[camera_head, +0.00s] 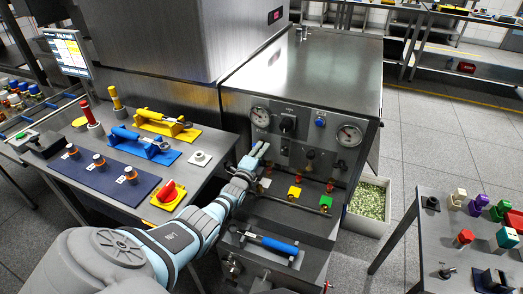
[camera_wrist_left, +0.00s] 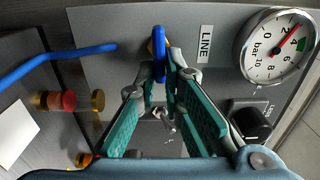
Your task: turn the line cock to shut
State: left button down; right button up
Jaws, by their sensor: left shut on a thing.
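The line cock's blue handle (camera_wrist_left: 159,52) shows edge-on at the top middle of the left wrist view, beside the LINE label (camera_wrist_left: 205,42). My left gripper (camera_wrist_left: 164,72) is shut on this handle, with one finger on each side of it. A bit of brass shows behind the handle; the rest of the cock is hidden. In the head view my left gripper (camera_head: 255,160) reaches the left side of the steel panel, below the left gauge (camera_head: 260,115), and largely hides the cock. My right gripper is not in view.
A black knob (camera_head: 287,123) and a second gauge (camera_head: 349,135) are on the panel. A blue-handled tool (camera_head: 275,243) lies lower. A blue bar (camera_wrist_left: 60,57) passes left of the handle in the wrist view.

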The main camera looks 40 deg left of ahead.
pick_arm(q)
jog(key=shift+f, duration=0.2)
jog(key=c, duration=1.7)
grip_release()
jog(key=shift+r, duration=0.1)
jog(key=v, duration=1.2)
